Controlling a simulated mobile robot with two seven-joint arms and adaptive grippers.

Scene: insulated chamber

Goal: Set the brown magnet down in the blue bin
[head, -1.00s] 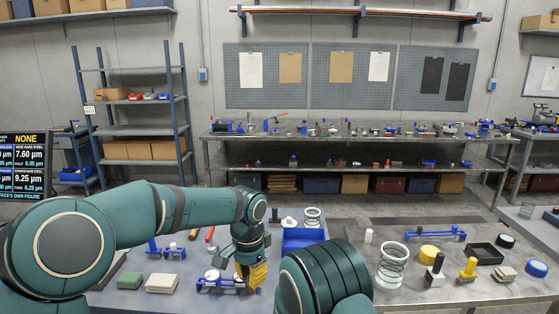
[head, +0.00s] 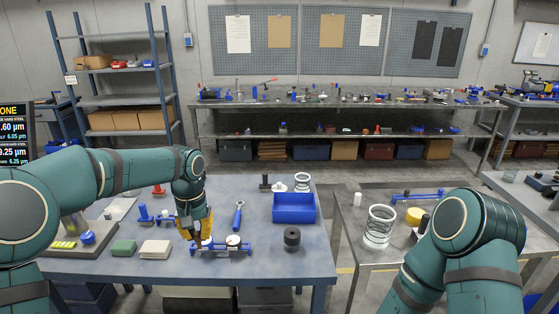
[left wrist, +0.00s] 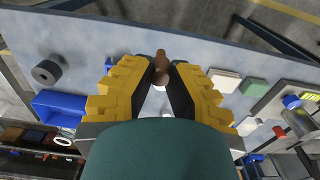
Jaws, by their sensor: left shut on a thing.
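My left gripper (head: 198,242) points down over the near table, beside a low blue fixture with white discs (head: 232,241). In the left wrist view its yellow-padded fingers (left wrist: 160,75) are shut on a small brown piece, the brown magnet (left wrist: 161,62). Whether the magnet touches the table or fixture is unclear. The blue bin (head: 294,216) stands on the same table to the right of the gripper, and looks empty. It also shows at the left of the left wrist view (left wrist: 60,100). My right arm is in the head view, but its gripper is not.
A black round piece (head: 292,237) lies just in front of the bin. A white coil and a dark-handled piece stand behind the bin. Green (head: 124,247) and beige blocks (head: 156,248) lie to the left.

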